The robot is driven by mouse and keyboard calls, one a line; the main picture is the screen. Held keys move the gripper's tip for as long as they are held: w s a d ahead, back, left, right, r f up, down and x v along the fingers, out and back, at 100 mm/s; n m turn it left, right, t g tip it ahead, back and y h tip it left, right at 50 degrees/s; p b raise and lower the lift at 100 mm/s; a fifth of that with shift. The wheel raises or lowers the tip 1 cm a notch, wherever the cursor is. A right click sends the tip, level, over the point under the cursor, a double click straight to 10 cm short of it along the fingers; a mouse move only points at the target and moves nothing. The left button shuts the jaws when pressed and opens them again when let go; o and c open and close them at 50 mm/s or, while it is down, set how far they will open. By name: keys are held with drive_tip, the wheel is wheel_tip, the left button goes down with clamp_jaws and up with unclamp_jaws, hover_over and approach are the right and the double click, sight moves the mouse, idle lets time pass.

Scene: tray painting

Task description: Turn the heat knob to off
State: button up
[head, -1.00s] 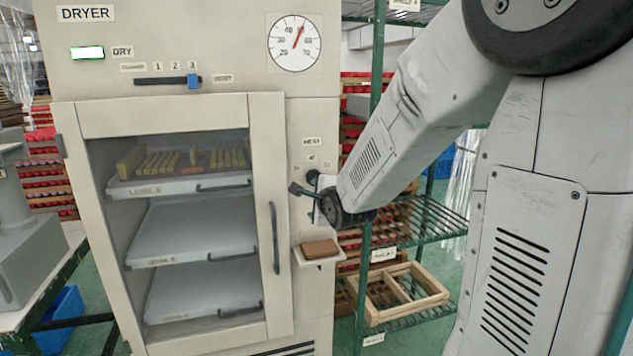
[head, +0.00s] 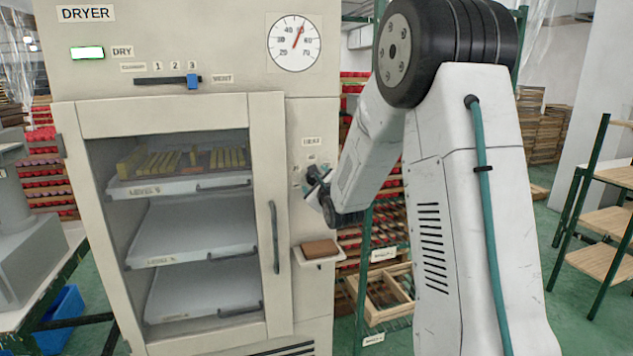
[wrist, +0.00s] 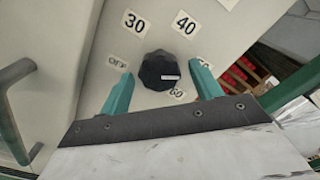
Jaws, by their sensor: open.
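The heat knob (wrist: 158,70) is dark and faceted, on the dryer's pale side panel. Its white mark is on the right side of its face, away from the OFF label (wrist: 118,63) at its left. In the wrist view my gripper (wrist: 163,72) is open, with one teal finger on each side of the knob. Gaps show between the fingers and the knob; contact is not visible. In the head view my gripper (head: 318,183) is at the panel below the heat label (head: 312,141) and hides the knob.
The dryer door (head: 270,150) with its vertical handle (head: 275,237) is left of the knob. A small shelf holding a brown block (head: 320,248) juts out below my gripper. A green rack (head: 385,242) stands behind my arm. A slider (head: 192,81) is above the door.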

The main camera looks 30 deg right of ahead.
drive_tip(key=shift+w, duration=0.1)
drive_tip(key=c, duration=1)
